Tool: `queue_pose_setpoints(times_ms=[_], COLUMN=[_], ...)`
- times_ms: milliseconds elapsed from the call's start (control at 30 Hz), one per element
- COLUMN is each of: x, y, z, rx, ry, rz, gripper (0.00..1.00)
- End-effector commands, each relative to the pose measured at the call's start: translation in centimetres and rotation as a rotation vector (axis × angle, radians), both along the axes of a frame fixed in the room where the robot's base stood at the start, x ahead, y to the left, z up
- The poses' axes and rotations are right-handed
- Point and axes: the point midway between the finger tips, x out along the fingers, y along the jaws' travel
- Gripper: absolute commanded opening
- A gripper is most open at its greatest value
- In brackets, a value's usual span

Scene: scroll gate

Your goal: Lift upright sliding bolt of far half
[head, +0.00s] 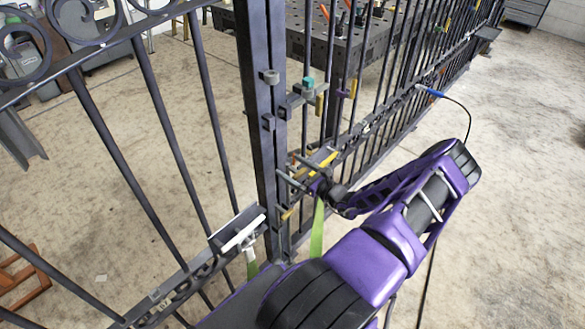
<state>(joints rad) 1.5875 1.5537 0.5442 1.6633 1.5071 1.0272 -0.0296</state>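The dark metal gate runs across the view, with thick upright posts (262,120) where its two halves meet. A teal-topped fitting (308,84) and a yellow piece (319,103) sit on the bars just right of the posts. Lower down, another yellow piece (323,159) lies slantwise beside my gripper. I cannot tell which of these belongs to the upright sliding bolt. My gripper (290,168) reaches in from the right, at the posts' lower middle. Its fingers are small and mixed with the fittings, so their opening and any contact are unclear.
A white-edged bracket (238,232) sits on the left half's lower rail. A green strap (317,230) hangs below my gripper. A perforated dark table (360,45) with tools stands behind the gate. Bare concrete floor (520,180) lies open at right.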

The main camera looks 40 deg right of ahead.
Motion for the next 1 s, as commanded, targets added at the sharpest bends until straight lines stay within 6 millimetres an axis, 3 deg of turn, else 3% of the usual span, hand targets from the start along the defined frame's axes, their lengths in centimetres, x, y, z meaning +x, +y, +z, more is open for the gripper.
queue_pose_setpoints(times_ms=[267, 800, 1000], x=[-1.4, -13.7, -16.5], y=[-0.2, -1.3, -1.5], z=[-0.1, -0.1, -0.1], rx=[0.0, 0.0, -0.001], ry=[0.003, 0.003, 0.001], rz=[-0.003, -0.003, -0.002], gripper=[1.0, 1.0, 1.0])
